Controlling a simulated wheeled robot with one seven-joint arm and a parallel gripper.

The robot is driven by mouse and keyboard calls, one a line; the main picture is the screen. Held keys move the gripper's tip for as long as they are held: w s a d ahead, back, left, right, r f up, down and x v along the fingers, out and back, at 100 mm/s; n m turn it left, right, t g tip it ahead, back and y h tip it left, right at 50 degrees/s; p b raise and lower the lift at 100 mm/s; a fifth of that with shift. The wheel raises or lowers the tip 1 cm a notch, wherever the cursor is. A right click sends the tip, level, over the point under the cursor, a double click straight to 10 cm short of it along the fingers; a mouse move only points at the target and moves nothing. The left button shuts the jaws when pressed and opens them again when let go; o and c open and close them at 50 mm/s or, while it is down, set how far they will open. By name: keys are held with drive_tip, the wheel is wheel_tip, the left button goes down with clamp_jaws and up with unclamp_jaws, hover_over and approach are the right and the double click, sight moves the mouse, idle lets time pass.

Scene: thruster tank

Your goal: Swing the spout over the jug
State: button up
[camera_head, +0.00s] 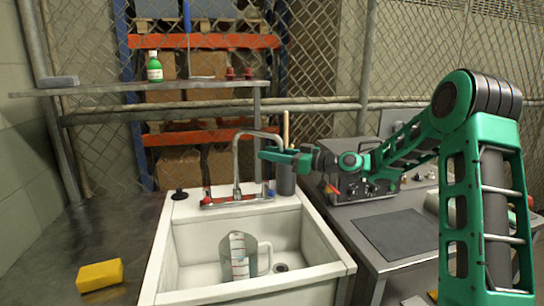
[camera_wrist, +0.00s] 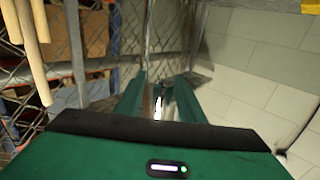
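The chrome spout (camera_head: 237,160) rises from the tap base at the back of the white sink and arches over to the right. Its far end is near my gripper and partly hidden by it. The clear jug (camera_head: 238,258) with a handle and markings stands upright in the sink basin, in front of the tap. My gripper (camera_head: 267,155) is just right of the spout's upright, above the sink's back rim. In the wrist view its green fingers (camera_wrist: 160,88) are apart. A bright metallic strip shows between them; I cannot tell whether they touch it.
A grey crock (camera_head: 286,180) with wooden handles stands behind my gripper. The sink (camera_head: 185,262) has a drain right of the jug. A yellow sponge (camera_head: 100,275) lies on the left counter. A shelf (camera_head: 110,89) with a green bottle (camera_head: 154,70) is behind. A metal machine (camera_head: 365,183) stands right.

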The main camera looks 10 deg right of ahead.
drive_tip(key=shift+a, duration=0.1)
clamp_jaws()
